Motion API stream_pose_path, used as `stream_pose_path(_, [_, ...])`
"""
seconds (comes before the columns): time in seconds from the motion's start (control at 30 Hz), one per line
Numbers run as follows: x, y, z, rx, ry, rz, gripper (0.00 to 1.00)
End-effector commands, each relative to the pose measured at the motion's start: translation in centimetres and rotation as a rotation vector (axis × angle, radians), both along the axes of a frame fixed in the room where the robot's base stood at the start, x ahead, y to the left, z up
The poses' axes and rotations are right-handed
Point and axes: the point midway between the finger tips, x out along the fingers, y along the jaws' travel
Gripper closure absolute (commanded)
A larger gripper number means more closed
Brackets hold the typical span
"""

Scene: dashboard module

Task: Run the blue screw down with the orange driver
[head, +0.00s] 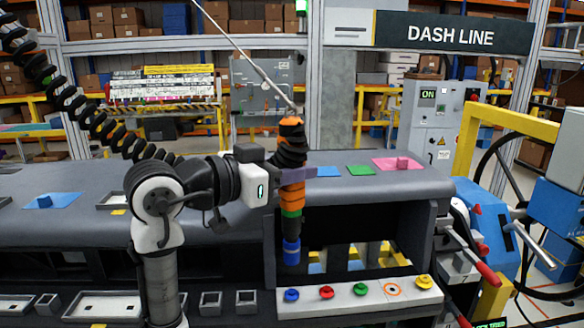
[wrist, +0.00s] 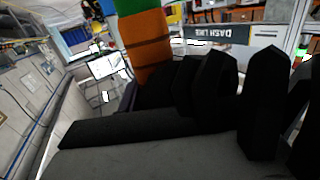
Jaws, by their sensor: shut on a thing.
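The orange driver (head: 292,196) hangs upright in my gripper (head: 297,177), with orange, green and black bands and a blue lower end (head: 291,252). My gripper is shut around its middle. The driver's orange and green body also shows in the wrist view (wrist: 147,45). The blue screw (head: 291,295) stands at the left of a row on a pale strip (head: 340,306). The driver's blue end appears above the blue screw in the head view, with a visible gap between them. Exact alignment in depth cannot be told.
The grey dashboard (head: 400,184) rises behind. A thin cable (head: 240,50) runs to the driver's top. Red-handled levers (head: 475,255) stand at right.

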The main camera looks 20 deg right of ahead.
Motion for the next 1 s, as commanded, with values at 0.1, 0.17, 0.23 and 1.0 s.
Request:
stream_pose_path(0.1, [0.0,-0.1,-0.5,0.001,-0.001,-0.002,1.00])
stream_pose_path(0.17, [0.0,-0.1,-0.7,0.001,-0.001,-0.002,1.00])
stream_pose_path(0.23, [0.0,-0.1,-1.1,0.001,-0.001,-0.002,1.00])
stream_pose_path(1.0, [0.0,-0.1,-6.1,0.001,-0.001,-0.002,1.00])
